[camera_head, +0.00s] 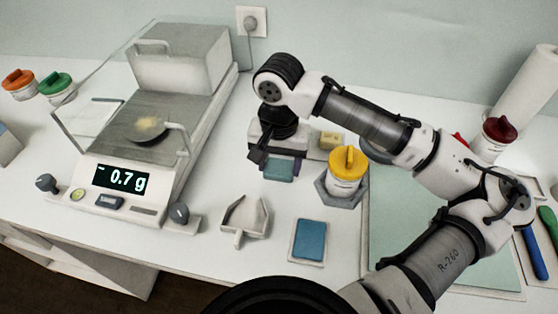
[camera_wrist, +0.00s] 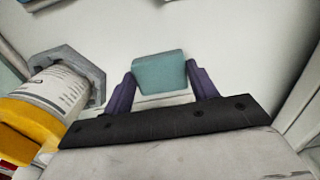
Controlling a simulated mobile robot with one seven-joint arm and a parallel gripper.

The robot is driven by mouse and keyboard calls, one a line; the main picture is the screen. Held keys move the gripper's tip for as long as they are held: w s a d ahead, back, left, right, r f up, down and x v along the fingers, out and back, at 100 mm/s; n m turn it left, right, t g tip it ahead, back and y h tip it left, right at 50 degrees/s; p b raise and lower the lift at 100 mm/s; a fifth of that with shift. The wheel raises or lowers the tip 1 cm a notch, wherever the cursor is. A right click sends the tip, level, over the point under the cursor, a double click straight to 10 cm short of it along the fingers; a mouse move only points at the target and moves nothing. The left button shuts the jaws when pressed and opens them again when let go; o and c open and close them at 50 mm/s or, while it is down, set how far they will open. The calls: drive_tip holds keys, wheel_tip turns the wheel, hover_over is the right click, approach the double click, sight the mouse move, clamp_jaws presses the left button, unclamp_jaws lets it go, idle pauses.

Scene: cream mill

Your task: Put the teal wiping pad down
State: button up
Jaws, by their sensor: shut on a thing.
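The teal wiping pad (camera_head: 279,170) shows below my gripper (camera_head: 279,165), behind the white scoop and left of the yellow-lidded jar. In the wrist view the teal pad (camera_wrist: 159,73) sits between the two purple fingers of my gripper (camera_wrist: 160,85). The fingers are shut on its sides. White surface shows beyond the pad in the wrist view. I cannot tell whether the pad touches the table or hangs a little above it.
The yellow-lidded jar (camera_head: 345,172) stands on a grey hexagonal base close to the gripper's right. A white scoop (camera_head: 245,218) and a blue pad (camera_head: 309,240) lie nearer. The scale (camera_head: 130,180) reads 0.7 g at left. A pale yellow block (camera_head: 331,140) is behind the jar.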

sight(279, 168)
drive_tip(key=o, duration=0.9)
wheel_tip(279, 168, up, 12)
drive_tip(key=shift+r, duration=0.1)
idle(0.3)
